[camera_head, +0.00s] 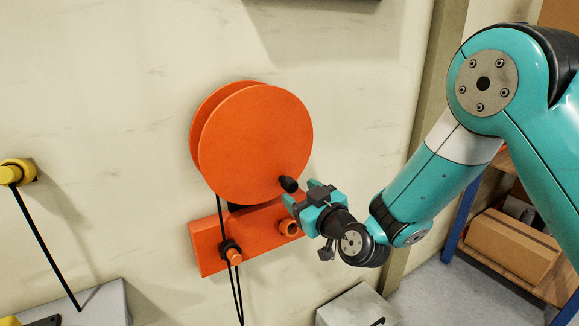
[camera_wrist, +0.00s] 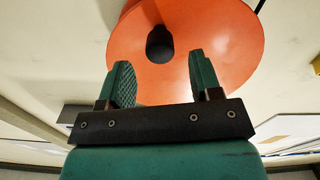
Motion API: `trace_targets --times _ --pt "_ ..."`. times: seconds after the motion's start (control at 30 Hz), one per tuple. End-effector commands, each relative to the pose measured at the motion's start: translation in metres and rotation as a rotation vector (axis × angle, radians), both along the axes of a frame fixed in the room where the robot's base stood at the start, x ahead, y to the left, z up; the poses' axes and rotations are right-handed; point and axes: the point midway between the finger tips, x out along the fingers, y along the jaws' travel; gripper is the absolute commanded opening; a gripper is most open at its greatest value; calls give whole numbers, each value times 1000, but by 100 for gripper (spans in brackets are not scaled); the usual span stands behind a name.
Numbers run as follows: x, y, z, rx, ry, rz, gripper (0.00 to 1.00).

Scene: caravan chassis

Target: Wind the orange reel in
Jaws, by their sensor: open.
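The orange reel (camera_head: 255,145) is a large double disc mounted on the pale wall above an orange bracket (camera_head: 210,250). A black crank knob (camera_head: 288,184) sticks out near the lower right of the disc's face. My gripper (camera_head: 302,195) is just below and right of the knob, its fingers pointing up and left toward the disc. In the wrist view the reel (camera_wrist: 225,45) fills the upper middle. The knob (camera_wrist: 160,44) shows beyond and between the two spread fingertips (camera_wrist: 162,75). The gripper looks empty, and I cannot tell its exact distance from the knob.
A black cord (camera_head: 237,290) hangs from the reel past an orange peg (camera_head: 235,256). An orange ring-shaped fitting (camera_head: 289,228) sits on the bracket close under my gripper. A yellow wall fitting (camera_head: 18,172) with a cord is at left. Shelving with a cardboard box (camera_head: 513,245) stands at right.

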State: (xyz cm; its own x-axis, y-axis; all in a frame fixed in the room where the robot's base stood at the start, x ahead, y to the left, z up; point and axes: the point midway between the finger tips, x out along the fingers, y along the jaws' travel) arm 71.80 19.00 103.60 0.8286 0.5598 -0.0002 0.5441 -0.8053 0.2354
Motion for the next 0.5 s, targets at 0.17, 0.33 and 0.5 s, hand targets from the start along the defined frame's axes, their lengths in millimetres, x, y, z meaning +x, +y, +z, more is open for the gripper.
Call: trace_targets --times 0.17,0.33,0.5 --pt "22 16 5 -1 0 2 58" --pt "38 27 3 0 0 2 58" --pt "43 29 1 0 0 1 58"
